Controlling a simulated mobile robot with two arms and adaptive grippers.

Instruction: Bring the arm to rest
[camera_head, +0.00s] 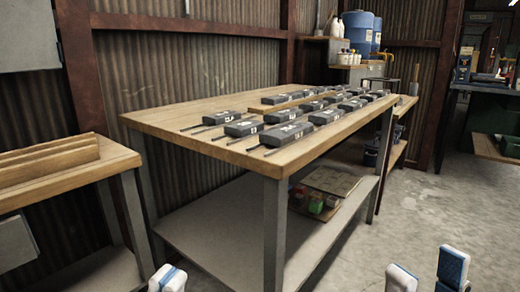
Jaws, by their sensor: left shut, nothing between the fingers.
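My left gripper (167,278) shows only its white and blue fingertips at the bottom edge, left of centre. The fingertips are together, with nothing seen between them. My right gripper (428,275) shows at the bottom edge on the right. Its two white and blue fingertips stand apart, with only floor seen between them. Both grippers are in front of the wooden workbench (180,112) and touch nothing that I can see. The rest of both arms is out of view.
Several dark numbered blocks with thin prongs (285,134) lie in rows on the workbench. A lower shelf (215,225) holds a flat board and small containers. A wooden side table (95,172) stands at left. Blue barrels (358,32) stand behind. Concrete floor (440,215) at right is clear.

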